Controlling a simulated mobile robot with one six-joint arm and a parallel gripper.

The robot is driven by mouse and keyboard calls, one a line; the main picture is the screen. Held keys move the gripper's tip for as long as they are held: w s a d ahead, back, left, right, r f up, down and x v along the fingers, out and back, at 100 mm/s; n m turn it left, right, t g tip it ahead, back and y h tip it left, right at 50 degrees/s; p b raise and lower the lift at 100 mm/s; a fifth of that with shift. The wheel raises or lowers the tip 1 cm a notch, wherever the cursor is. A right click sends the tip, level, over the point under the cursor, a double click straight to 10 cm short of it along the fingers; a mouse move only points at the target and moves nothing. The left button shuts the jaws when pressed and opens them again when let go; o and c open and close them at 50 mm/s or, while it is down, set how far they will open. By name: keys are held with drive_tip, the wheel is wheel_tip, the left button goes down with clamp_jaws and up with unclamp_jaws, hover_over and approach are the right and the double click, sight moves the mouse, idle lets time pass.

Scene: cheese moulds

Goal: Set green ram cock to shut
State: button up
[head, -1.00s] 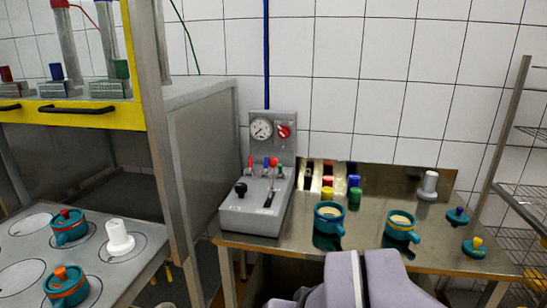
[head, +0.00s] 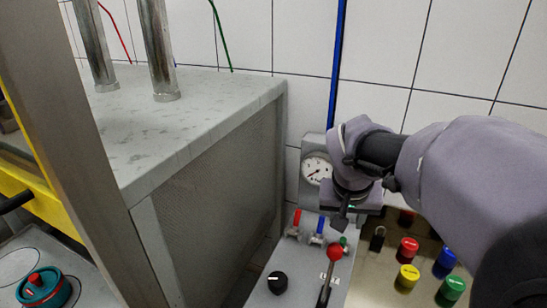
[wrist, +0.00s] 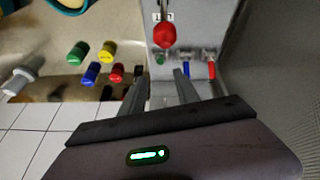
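The green ram cock (head: 343,242) is on the grey control box, at the right of a row with a red cock (head: 296,220) and a blue cock (head: 319,230). Only a small part of its green handle shows, so its setting is hard to read. In the wrist view the green cock (wrist: 160,59) lies just beyond the gap between my fingertips. My gripper (head: 341,218) is above and behind it in the head view, pointing down. The wrist view shows my gripper (wrist: 159,78) open, with nothing between its fingers.
A red-knobbed lever (head: 334,254) stands just in front of the green cock. A black knob (head: 277,282) is at the front left of the box. A gauge (head: 317,168) is behind. Several coloured pieces, including a yellow one (head: 407,277), stand at the right.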

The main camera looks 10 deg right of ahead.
sight(343, 238)
drive_tip(key=b+x, duration=0.5)
drive_tip(key=x, duration=1)
drive_tip(key=shift+w, duration=0.1)
clamp_jaws()
idle(0.7)
